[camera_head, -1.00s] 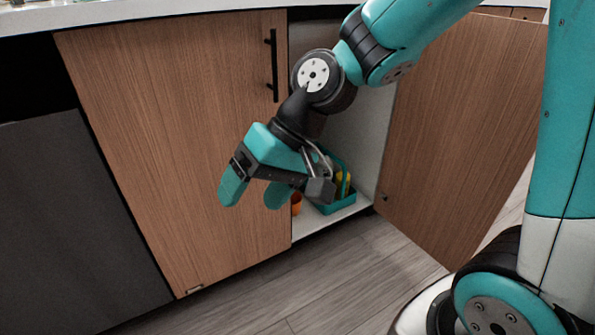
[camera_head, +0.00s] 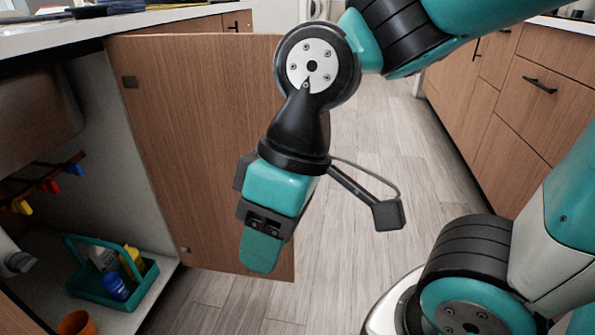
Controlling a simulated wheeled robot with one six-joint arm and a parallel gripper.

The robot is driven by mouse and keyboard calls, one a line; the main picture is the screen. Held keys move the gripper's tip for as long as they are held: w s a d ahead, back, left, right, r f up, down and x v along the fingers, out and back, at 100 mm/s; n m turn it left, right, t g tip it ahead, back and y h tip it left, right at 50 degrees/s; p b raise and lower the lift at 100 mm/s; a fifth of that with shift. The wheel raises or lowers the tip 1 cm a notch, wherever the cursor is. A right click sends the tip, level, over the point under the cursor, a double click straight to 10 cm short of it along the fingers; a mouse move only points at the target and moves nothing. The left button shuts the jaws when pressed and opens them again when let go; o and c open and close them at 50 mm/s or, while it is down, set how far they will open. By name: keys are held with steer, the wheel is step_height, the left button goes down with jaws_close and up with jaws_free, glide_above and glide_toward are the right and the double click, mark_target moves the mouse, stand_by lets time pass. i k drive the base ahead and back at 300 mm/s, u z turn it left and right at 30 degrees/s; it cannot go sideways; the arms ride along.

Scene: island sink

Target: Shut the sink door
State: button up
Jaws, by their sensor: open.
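The sink door (camera_head: 190,130) is a wood panel hinged at its left edge, beside the cabinet opening. It stands open, swung out from the cabinet (camera_head: 110,100). My gripper (camera_head: 262,250) points down in front of the door's right part and covers some of its free edge. Its teal fingers overlap from this side, and nothing shows held in it. I cannot tell whether it touches the door.
Inside the cabinet are a teal caddy (camera_head: 135,295) with bottles and an orange cup (camera_head: 77,323). A countertop (camera_head: 60,38) runs above. Wood drawers (camera_head: 520,95) stand at the right. Clear grey floor (camera_head: 375,140) lies between.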

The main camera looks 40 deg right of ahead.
mark_target(195, 103)
steer(key=z, duration=1.35)
steer(key=i, duration=3.45)
steer(key=u, duration=4.25)
